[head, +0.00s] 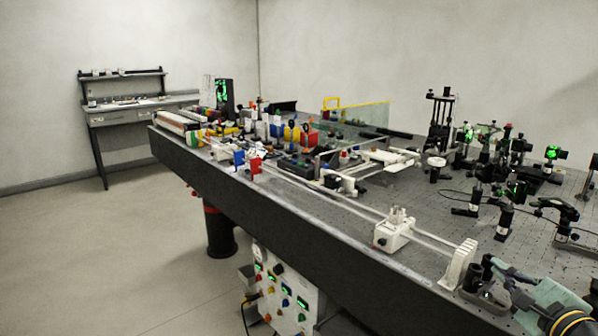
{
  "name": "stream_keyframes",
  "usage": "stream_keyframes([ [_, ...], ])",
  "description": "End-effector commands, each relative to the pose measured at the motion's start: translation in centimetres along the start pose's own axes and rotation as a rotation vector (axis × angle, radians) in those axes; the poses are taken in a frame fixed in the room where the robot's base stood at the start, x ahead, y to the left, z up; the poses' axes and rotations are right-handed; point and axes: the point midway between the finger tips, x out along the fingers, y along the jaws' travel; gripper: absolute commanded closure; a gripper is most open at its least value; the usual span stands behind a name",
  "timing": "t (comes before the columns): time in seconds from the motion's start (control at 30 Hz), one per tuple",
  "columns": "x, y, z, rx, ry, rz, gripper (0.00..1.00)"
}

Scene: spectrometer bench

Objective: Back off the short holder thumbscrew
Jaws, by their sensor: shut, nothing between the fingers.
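My gripper (497,268) is at the lower right, over the near edge of the optical table. Its dark fingers are small in the picture and look closed, with nothing seen between them. A white block-shaped holder (392,234) with short upright posts sits on the long pale rail (330,205), to the left of my gripper and apart from it. A white ribbed bracket (458,264) stands at the rail's near end, just left of the gripper. I cannot make out which part is the short holder thumbscrew; it is too small to tell or hidden.
A short dark cylinder (472,274) stands close by my gripper. Black post mounts (505,215) crowd the right of the table. A control box (285,295) is below the table edge. Floor at left is clear.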

Motion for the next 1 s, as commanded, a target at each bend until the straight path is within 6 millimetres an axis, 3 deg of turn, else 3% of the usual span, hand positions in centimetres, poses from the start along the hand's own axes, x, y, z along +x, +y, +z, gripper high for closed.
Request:
stream_keyframes([
  [1.0, 0.08, 1.03, -0.28, 0.009, 0.008, 0.012, 1.00],
])
